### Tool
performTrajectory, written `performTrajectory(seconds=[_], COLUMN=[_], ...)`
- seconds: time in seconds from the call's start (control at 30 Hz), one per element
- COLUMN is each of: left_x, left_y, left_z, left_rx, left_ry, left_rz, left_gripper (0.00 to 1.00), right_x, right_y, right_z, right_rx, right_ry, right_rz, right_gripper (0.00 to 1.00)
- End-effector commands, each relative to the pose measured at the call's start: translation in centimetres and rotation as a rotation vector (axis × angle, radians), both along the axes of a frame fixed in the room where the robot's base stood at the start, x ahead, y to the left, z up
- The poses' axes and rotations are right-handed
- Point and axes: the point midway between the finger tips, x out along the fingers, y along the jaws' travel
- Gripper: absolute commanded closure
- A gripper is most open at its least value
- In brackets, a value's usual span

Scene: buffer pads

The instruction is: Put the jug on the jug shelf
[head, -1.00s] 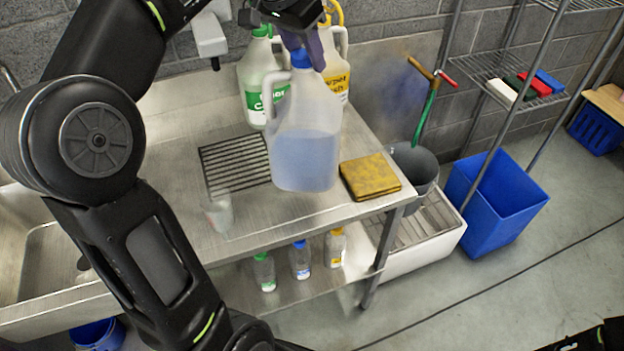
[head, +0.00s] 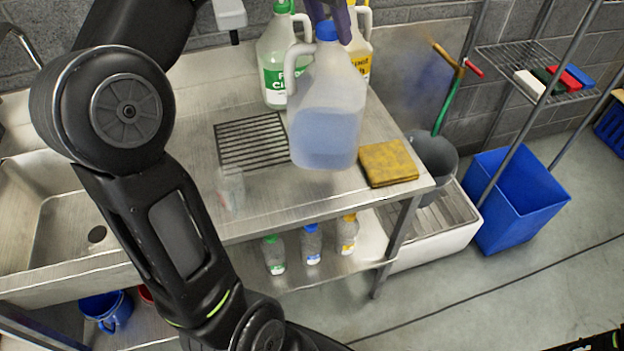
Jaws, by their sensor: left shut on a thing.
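The jug's base seems clear of the counter, but the gap is hard to judge. A wire shelf (head: 556,96) stands at the right; I cannot tell whether it is the jug shelf. My right gripper is not in view.
A green-capped jug (head: 272,62) and a yellow-labelled jug (head: 361,45) stand behind. A yellow cloth (head: 387,163) lies right of a black drain grid (head: 251,143). Small bottles stand on the lower shelf (head: 330,262). A grey bucket (head: 434,158) and blue bin (head: 518,198) are right.

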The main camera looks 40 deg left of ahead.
Motion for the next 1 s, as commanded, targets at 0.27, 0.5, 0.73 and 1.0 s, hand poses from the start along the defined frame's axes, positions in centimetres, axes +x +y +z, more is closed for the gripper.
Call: performTrajectory(seconds=[0.27, 0.5, 0.73, 1.0], left_x=[0.0, 0.0, 0.0, 0.1], left_y=[0.0, 0.0, 0.0, 0.0], left_z=[0.3, -2.3, -5.0, -5.5], left_rx=[0.001, 0.001, 0.001, 0.002], left_ry=[-0.008, -0.005, -0.006, -0.009], left_rz=[-0.001, -0.001, -0.001, -0.001], left_gripper=[1.00, 1.00, 1.00, 1.00], right_x=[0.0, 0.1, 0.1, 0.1], right_y=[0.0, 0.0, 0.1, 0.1], right_z=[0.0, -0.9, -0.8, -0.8], right_rx=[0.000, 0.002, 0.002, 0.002], right_ry=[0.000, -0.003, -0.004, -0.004], right_rz=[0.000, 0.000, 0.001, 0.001], right_gripper=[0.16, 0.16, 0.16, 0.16])
